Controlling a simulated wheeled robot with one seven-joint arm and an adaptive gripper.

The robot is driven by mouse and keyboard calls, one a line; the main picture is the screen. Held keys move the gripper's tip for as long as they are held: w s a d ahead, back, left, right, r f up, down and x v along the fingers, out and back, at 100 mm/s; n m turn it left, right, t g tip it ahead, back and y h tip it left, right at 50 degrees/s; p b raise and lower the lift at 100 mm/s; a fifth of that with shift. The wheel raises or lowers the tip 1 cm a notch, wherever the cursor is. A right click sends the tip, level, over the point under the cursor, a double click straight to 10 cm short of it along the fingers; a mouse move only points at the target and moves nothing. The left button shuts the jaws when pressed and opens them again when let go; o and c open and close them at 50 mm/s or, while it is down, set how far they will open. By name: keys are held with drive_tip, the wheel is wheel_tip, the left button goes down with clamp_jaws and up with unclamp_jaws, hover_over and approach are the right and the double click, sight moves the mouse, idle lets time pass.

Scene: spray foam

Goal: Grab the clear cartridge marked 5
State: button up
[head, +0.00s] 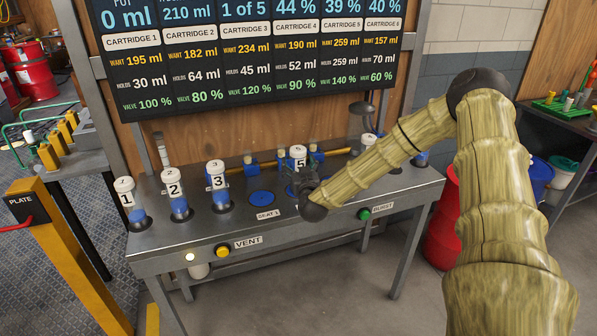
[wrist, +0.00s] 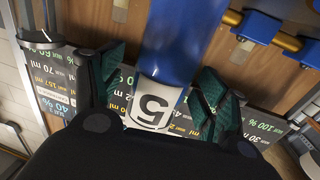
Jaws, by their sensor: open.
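The clear cartridge marked 5 (head: 298,153) stands upright at the bench, with a white label band and cap. In the wrist view the cartridge (wrist: 152,106) shows its "5" label and a blue-filled body. My gripper (head: 303,181) is at this cartridge in the head view and hides its lower part. In the wrist view my gripper (wrist: 160,78) is open, with one green-padded finger on each side of the cartridge. Whether either pad touches it I cannot tell.
Cartridges 1 (head: 127,204), 2 (head: 176,194) and 3 (head: 218,187) stand to the left on the metal bench (head: 240,215). An empty blue seat (head: 262,198) lies between 3 and 5. Blue-clamped yellow piping (head: 236,168) runs behind. Another cartridge stands behind my arm.

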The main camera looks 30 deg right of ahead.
drive_tip(key=shift+w, duration=0.3)
drive_tip(key=c, duration=1.3)
drive_tip(key=shift+d, duration=0.1)
drive_tip(key=c, duration=0.3)
drive_tip(key=shift+r, duration=0.15)
drive_tip(key=shift+c, duration=0.2)
